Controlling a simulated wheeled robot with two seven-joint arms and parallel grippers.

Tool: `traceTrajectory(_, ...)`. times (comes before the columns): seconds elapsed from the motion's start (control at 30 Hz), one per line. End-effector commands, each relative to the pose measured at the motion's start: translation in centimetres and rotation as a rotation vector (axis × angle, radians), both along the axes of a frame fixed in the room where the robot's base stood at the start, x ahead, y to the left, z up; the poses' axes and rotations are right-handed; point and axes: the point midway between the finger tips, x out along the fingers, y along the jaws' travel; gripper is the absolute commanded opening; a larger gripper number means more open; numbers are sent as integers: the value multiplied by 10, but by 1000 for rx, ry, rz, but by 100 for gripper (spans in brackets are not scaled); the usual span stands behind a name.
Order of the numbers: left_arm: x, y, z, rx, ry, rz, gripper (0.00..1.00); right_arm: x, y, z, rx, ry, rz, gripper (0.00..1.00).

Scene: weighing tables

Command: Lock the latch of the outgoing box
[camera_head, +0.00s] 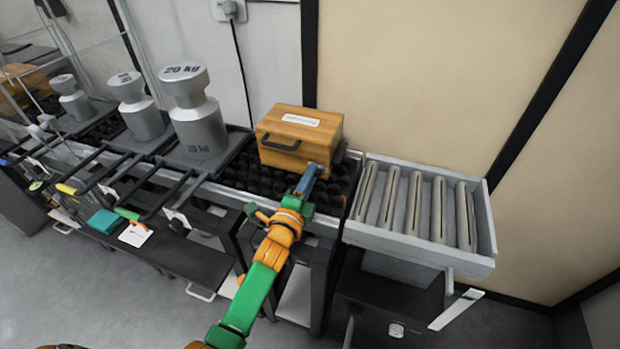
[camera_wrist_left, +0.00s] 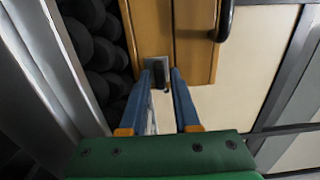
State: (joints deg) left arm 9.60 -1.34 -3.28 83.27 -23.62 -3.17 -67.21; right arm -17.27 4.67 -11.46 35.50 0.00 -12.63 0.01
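The outgoing box appears to be the wooden case (camera_head: 302,128), with a dark handle on its front and a white label on top. It stands on a black ball-roller table (camera_head: 240,178). My left gripper (camera_head: 312,170) is at the box's lower right front corner. In the left wrist view, a small dark latch (camera_wrist_left: 161,75) on a grey plate sits at the edge of the wooden box (camera_wrist_left: 195,55). The blue fingers of the left gripper (camera_wrist_left: 166,74) stand apart on either side of the latch; contact cannot be seen. My right gripper is not in view.
A grey roller conveyor (camera_head: 415,208) stands right of the box. Several grey weights, one marked 20 kg (camera_head: 197,125), stand on platforms to the left. A teal block (camera_head: 103,221) and handled tools lie at the front left. Grey floor is clear at lower left.

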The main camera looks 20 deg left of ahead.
Motion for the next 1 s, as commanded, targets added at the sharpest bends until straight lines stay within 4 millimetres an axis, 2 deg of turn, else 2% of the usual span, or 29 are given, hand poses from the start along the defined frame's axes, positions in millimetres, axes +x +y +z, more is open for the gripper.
traceTrajectory(0.07, 0, 0, 0, 0, 0, 0, 27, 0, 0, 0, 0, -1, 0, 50)
traceTrajectory(0.17, 0, 0, 0, 0, 0, 0, 0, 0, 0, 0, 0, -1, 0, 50)
traceTrajectory(0.63, 0, 0, 0, -55, 2, 0, 0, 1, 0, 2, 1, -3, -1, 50)
traceTrajectory(1.0, 0, 0, 1, -344, 14, 1, 0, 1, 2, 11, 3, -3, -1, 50)
